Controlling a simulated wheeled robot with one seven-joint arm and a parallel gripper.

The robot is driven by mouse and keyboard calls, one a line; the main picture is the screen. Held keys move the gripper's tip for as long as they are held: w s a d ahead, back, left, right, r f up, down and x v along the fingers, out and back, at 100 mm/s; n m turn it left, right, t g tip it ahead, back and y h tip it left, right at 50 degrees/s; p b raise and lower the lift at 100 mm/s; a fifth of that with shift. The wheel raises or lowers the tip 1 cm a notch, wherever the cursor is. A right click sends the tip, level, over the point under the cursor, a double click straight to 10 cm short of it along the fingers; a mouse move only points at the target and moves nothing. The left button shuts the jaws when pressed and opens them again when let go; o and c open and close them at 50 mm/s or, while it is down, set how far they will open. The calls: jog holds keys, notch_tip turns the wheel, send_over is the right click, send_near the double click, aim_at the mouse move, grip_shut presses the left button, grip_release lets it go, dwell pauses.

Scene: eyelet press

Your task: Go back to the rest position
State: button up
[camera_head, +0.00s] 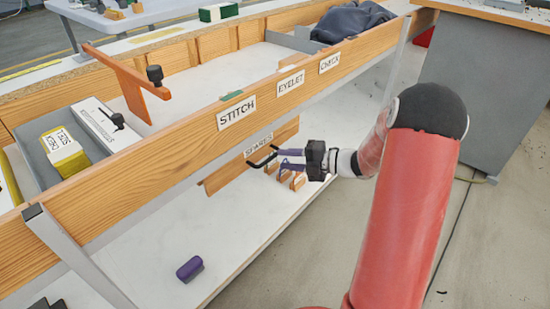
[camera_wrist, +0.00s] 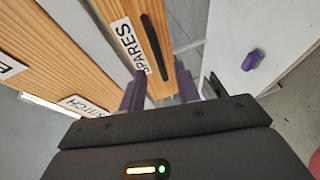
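My gripper (camera_head: 284,158) is in front of the lower wooden board labelled SPARES (camera_head: 225,176), below the bench's front rail. Its purple fingers point left toward the black bar handle (camera_head: 262,158) on that board. In the wrist view, the two fingers (camera_wrist: 160,88) stand apart with a gap between them. The handle (camera_wrist: 155,45) shows beyond the fingertips, and I see nothing gripped. Whether a finger touches the handle cannot be told.
The bench rail (camera_head: 180,138) carries STITCH, EYELET and CHECK labels. A purple block (camera_head: 189,269) lies on the white lower shelf. A grey cabinet (camera_head: 482,90) stands right of my arm. An orange bracket (camera_head: 128,80) rises above the bench. Open floor lies at lower right.

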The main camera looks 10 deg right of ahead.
jog(key=shift+v, duration=0.75)
jog(key=shift+f, duration=0.1)
jog(key=s+a+r+n+g+h, duration=0.3)
jog(key=s+a+r+n, duration=0.15)
jog(key=s+n, duration=0.45)
jog(key=s+a+r+n+g+h, duration=0.25)
jog(key=s+a+n, duration=0.3)
jog(key=n, duration=0.65)
jog(key=s+d+r+n+t+h, duration=0.1)
jog(key=s+d+r+n+h, duration=0.1)
jog(key=s+n, duration=0.5)
jog(key=s+d+r+n+t+h, duration=0.2)
jog(key=s+n+h, duration=0.4)
jog(key=n, duration=0.9)
jog(key=shift+s+d+r, duration=0.45)
jog(key=shift+d+r, duration=0.25)
jog(key=shift+d, duration=0.2)
